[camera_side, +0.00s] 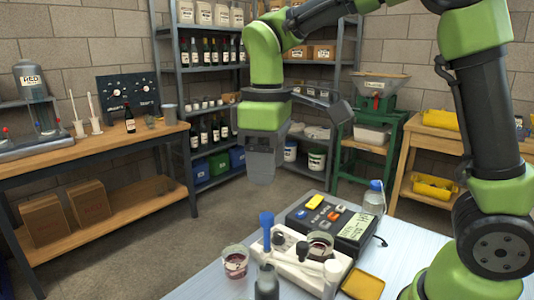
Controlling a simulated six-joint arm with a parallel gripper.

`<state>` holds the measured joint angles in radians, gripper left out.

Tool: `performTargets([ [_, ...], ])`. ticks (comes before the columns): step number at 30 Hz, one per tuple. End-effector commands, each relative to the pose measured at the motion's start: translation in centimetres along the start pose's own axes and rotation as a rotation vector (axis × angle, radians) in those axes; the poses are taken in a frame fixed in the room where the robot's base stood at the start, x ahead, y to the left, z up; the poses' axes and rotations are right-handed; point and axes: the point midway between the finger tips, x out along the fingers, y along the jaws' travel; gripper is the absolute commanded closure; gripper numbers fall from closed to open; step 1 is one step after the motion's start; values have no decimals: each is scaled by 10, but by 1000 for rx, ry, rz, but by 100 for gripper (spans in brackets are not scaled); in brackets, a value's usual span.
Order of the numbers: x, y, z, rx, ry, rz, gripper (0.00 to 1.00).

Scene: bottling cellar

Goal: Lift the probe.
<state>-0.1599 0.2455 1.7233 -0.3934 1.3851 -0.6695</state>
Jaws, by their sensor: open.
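My gripper (262,178) points down in mid-air above the far left side of the work table, well clear of everything on it. It is open, with nothing seen between its jaws. Below it, slightly to the right, a white holder (290,268) carries several upright pieces. A slim blue-topped piece (266,222), which may be the probe, stands upright at the holder's left end. I cannot tell for sure which one is the probe. A dark meter box (352,226) with coloured buttons lies behind the holder.
A glass beaker of red liquid (235,264) stands left of the holder. A dark bottle (267,284) stands in front, a yellow tray (362,284) at right front, and a blue-capped bottle (374,198) behind the meter. The pale table (205,288) is clear at front left.

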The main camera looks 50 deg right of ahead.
Motion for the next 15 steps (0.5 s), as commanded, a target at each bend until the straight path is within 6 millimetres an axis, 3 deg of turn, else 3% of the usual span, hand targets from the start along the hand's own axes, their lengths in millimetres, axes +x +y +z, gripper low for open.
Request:
performTargets([
  [6, -14, 0, 0, 0, 1, 0, 49],
  [15, -14, 0, 0, 0, 0, 0, 49],
])
